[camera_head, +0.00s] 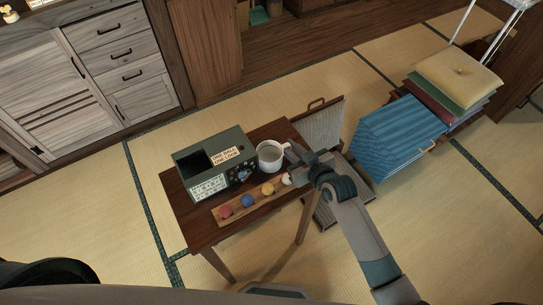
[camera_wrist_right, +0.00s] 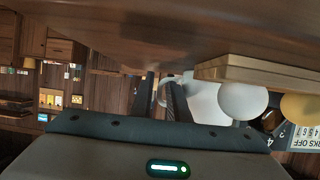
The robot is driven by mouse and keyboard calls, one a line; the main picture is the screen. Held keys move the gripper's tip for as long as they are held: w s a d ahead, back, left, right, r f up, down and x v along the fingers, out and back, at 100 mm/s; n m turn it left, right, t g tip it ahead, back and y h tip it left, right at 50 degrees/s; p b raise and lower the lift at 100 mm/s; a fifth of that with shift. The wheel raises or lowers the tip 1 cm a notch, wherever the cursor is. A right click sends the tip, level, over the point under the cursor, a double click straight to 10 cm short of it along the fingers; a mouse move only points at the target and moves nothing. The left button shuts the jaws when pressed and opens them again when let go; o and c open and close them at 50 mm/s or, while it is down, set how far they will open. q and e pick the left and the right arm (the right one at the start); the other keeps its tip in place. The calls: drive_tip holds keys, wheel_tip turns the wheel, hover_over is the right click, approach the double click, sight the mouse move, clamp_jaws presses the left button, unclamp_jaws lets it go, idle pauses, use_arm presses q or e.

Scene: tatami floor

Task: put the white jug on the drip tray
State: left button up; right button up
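The white jug (camera_head: 270,157) stands upright on the small dark wooden table (camera_head: 205,232), near its right side. It also shows in the right wrist view (camera_wrist_right: 203,98), partly hidden by a finger. My right gripper (camera_head: 297,158) is low at the jug's right side. In the wrist view its two fingers (camera_wrist_right: 163,98) stand apart, with the jug's handle showing between them. Whether they touch the handle is not clear. I cannot pick out the drip tray with certainty. My left gripper is not in view.
A dark green box with a sign (camera_head: 227,156) stands left of the jug. In front, a wooden strip (camera_head: 236,214) holds several balls; the white ball (camera_head: 287,180) is close to my right gripper. Blue striped cushions (camera_head: 400,138) are stacked at the right. Tatami left of the table is clear.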

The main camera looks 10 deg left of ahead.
drive_tip(key=shift+c, duration=0.6)
clamp_jaws()
drive_tip(key=shift+r, duration=0.15)
